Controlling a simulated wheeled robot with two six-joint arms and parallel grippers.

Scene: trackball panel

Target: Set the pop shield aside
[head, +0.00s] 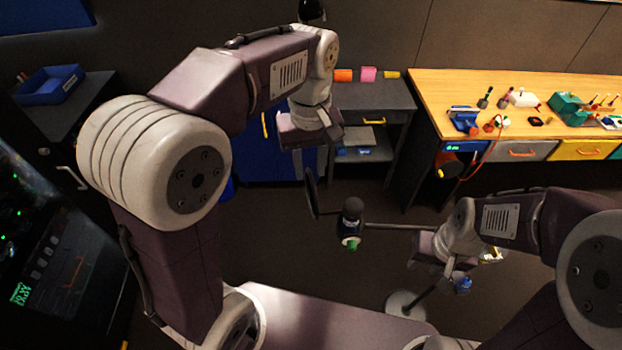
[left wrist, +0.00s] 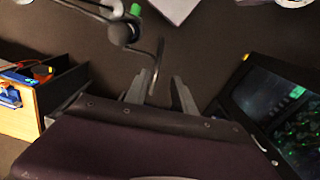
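The pop shield (head: 311,193) is a thin dark disc, seen nearly edge-on, to the left of a dark microphone (head: 352,212) with a green end. In the left wrist view the shield (left wrist: 158,68) shows as a thin dark strip by the microphone (left wrist: 121,33). My left gripper (head: 303,165) is just above the shield. Its two fingers (left wrist: 160,90) are apart, with the shield's near end between or just beyond the tips; contact is not clear. My right gripper (head: 452,278) is near the stand's pole, right of the microphone; its fingers are too small to read.
A horizontal boom (head: 398,227) runs right from the microphone, and a round pale stand base (head: 405,304) is on the floor. A grey side table (head: 370,96) and a wooden workbench (head: 430,90) with tools stand behind. A dark panel (head: 50,240) stands at left.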

